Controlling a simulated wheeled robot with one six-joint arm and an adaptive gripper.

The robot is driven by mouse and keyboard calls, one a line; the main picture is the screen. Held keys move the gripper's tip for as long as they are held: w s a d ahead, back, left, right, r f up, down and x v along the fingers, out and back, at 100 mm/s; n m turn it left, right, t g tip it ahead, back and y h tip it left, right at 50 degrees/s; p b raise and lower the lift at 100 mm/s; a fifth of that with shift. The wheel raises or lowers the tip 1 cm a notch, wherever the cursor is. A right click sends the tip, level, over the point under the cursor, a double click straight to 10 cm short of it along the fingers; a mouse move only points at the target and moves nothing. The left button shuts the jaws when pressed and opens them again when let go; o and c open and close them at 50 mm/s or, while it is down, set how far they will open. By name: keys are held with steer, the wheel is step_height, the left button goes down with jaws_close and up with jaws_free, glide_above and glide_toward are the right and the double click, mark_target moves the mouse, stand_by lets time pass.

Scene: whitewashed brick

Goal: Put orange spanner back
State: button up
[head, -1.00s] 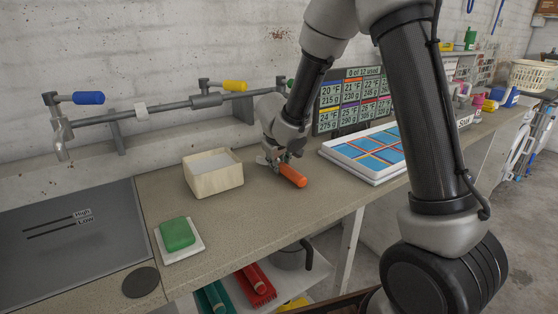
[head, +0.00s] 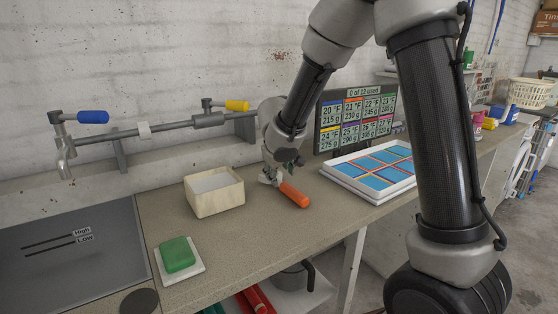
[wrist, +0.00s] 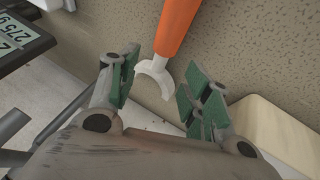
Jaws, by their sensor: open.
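The orange spanner (head: 293,194) lies on the speckled worktop, between the wooden box and the blue-celled tray. In the wrist view its orange handle (wrist: 177,25) runs off the top edge and its pale open-ended head (wrist: 154,76) points toward my gripper. My gripper (head: 274,172) is at the head end of the spanner in the head view. In the wrist view my open gripper (wrist: 158,88) has its green-padded fingers spread, with the spanner's head lying in view between and just beyond them. The fingers do not grip it.
An open wooden box (head: 214,207) with pale contents stands left of my gripper. A white tray with blue cells (head: 330,169) lies to the right, before a label board (head: 357,120). A green block (head: 178,254) sits on a white dish near the sink. Worktop in front is clear.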

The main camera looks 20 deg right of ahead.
steer(key=v, duration=0.8)
steer(key=s+d+r+m+g, duration=0.1)
steer(key=s+d+r+m, duration=0.1)
steer(key=s+d+r, duration=0.4)
steer(key=s+d+r+m, duration=0.1)
steer(key=s+d, duration=0.7)
steer(key=d, duration=0.1)
steer(key=s+d+m+y, duration=0.1)
steer(key=s+d+y, duration=0.1)
steer(key=s, duration=1.3)
steer(key=shift+s+g, duration=0.25)
steer(key=shift+g, duration=0.05)
steer(key=shift+f, duration=0.1)
steer(key=shift+c, duration=0.5)
